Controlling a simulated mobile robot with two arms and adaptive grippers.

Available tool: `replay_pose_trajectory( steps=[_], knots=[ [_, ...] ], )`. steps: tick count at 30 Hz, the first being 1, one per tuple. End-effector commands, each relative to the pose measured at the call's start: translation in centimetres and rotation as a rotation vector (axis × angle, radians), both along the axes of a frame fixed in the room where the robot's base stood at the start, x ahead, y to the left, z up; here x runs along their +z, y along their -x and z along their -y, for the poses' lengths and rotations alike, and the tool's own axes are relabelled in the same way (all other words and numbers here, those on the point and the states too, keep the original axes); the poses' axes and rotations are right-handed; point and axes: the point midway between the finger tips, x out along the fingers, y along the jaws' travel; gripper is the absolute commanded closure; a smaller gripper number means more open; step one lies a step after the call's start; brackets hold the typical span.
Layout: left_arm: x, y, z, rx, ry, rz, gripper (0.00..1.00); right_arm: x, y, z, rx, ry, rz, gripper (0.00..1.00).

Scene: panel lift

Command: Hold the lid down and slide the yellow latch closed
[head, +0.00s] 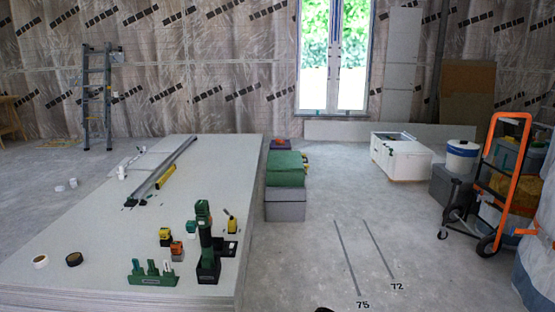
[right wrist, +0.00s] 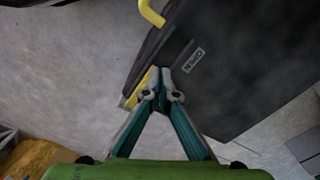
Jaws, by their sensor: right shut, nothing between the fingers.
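A dark grey box or lid (right wrist: 230,75) with a small white label fills the upper right of the right wrist view. A yellow strip (right wrist: 136,92), which looks like the latch, lies along its left edge. My right gripper (right wrist: 164,88) has its teal fingers converged to a shut tip, with nothing between them. The tip overlaps the box edge just right of the yellow strip; I cannot tell whether it touches. A bent yellow bar (right wrist: 151,12) shows at the top and is cut off by the frame. My left gripper is not in view.
In the head view, a board stack (head: 90,225) with tools fills the left. A green case (head: 286,167) sits on a grey box (head: 285,207). A white crate (head: 401,160) and an orange-framed cart (head: 507,175) stand right.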

Motion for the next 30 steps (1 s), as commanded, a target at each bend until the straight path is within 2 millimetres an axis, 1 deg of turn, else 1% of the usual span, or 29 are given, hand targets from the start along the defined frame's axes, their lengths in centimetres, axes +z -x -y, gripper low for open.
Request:
replay_pose_trajectory(
  steps=[1,11,30],
  knots=[
    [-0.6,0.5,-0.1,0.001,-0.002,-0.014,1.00,-0.1,0.0,0.0,0.000,0.001,0.000,1.00],
    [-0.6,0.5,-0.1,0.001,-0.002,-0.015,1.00,-0.1,0.0,-0.2,0.000,0.000,0.000,1.00],
    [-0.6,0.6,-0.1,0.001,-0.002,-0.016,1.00,0.0,0.0,-3.3,0.001,0.000,0.001,1.00]
  ],
)
